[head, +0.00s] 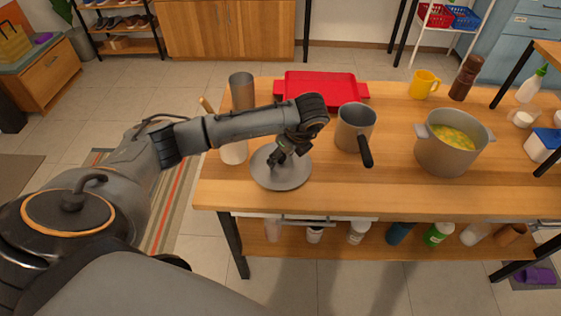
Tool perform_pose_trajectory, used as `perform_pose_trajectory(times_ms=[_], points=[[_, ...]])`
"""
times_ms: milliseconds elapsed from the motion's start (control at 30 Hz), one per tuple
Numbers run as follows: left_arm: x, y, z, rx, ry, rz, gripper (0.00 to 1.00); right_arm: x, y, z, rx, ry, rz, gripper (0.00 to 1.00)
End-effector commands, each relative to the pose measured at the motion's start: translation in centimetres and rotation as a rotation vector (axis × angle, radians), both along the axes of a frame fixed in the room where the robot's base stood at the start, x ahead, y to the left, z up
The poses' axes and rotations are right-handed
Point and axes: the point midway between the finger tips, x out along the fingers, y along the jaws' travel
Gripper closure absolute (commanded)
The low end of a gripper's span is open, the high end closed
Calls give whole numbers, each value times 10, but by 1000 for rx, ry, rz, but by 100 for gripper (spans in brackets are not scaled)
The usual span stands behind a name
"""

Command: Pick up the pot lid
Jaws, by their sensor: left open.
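The pot lid (282,182) is a round grey disc lying flat near the left front part of the wooden table. My left gripper (281,158) is right over the lid, pointing down, with its jaws open. The gripper covers the middle of the lid, so its knob is hard to make out, and I cannot tell whether the fingers touch it. A grey pot (446,154) with two handles and yellow-green soup in it stands uncovered to the right. My right gripper is not in view.
A saucepan (351,138) with a dark handle stands just right of the lid. A red tray (318,88), a grey cylinder (241,90), a yellow mug (424,84) and a brown mill (466,78) stand farther back. The front edge right of the lid is clear.

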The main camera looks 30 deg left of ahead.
Motion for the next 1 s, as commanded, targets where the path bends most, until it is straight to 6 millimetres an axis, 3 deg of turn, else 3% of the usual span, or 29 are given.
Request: perform_pose_trajectory(times_ms=[267, 500, 567, 1000], points=[[1, 2, -4, 0, -2, -1, 44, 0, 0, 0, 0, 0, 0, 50], [0, 1, -4, 0, -1, 0, 91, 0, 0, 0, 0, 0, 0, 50], [0, 1, -4, 0, -1, -1, 100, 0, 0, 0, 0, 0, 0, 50], [0, 1, 4, -1, 0, 0, 100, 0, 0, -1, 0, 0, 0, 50]])
